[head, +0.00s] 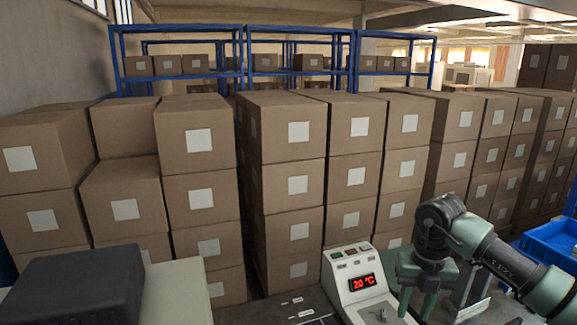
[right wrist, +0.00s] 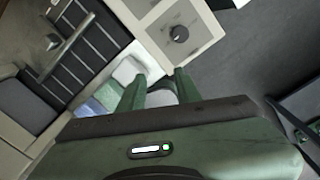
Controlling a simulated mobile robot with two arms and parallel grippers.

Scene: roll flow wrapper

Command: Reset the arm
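My right arm comes in from the right in the head view. Its green gripper (head: 417,305) points down just to the right of the control box. In the right wrist view the two green fingers (right wrist: 160,78) stand apart. A pale rounded thing (right wrist: 161,92) shows between and beyond them, and I cannot tell its distance; nothing is clearly clamped. The control box (head: 343,263) is white with a red lit display (head: 362,282), small buttons and a dark knob (head: 379,314). The knob also shows in the right wrist view (right wrist: 179,33). My left gripper is not in view.
Stacked cardboard boxes (head: 290,130) fill the space behind the machine. Blue shelving (head: 244,55) stands at the back. A black block (head: 75,285) is at the lower left and a blue crate (head: 550,243) at the right. Dark slats (right wrist: 85,45) lie left in the wrist view.

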